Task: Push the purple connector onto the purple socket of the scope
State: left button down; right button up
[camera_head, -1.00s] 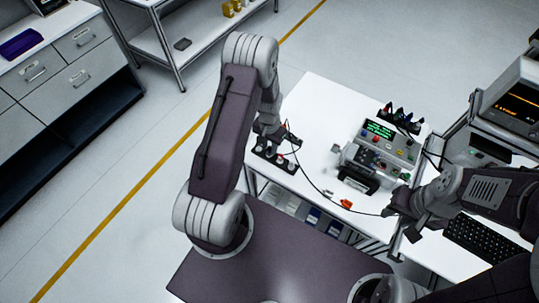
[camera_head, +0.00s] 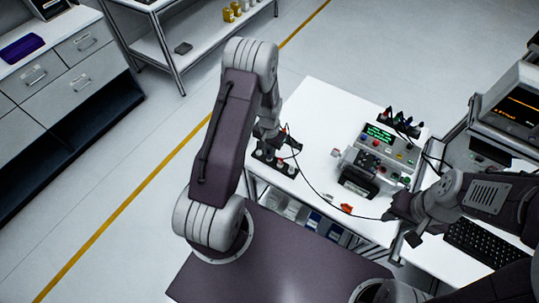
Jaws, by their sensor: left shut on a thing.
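The scope (camera_head: 515,108), with an orange trace on its dark screen, stands at the right edge. I cannot make out its purple socket or the purple connector at this size. My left gripper (camera_head: 272,138) is above a black holder (camera_head: 273,164) with several light-topped plugs, at the table's left edge. It is shut on a small cable end that its fingers mostly hide. A thin black cable (camera_head: 315,186) runs from there across the table to my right gripper (camera_head: 392,214). The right gripper is at the table's front right; its jaw opening is unclear.
An instrument box (camera_head: 381,145) with a green display and coloured knobs stands on the white table (camera_head: 312,112), with several coloured plugs (camera_head: 399,117) behind it. A small orange-red piece (camera_head: 346,208) lies near the front edge. A keyboard (camera_head: 485,242) is at right.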

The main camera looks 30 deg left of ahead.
pick_arm(q)
jog(key=shift+r+p, duration=2.25)
jog(key=shift+r, duration=0.55)
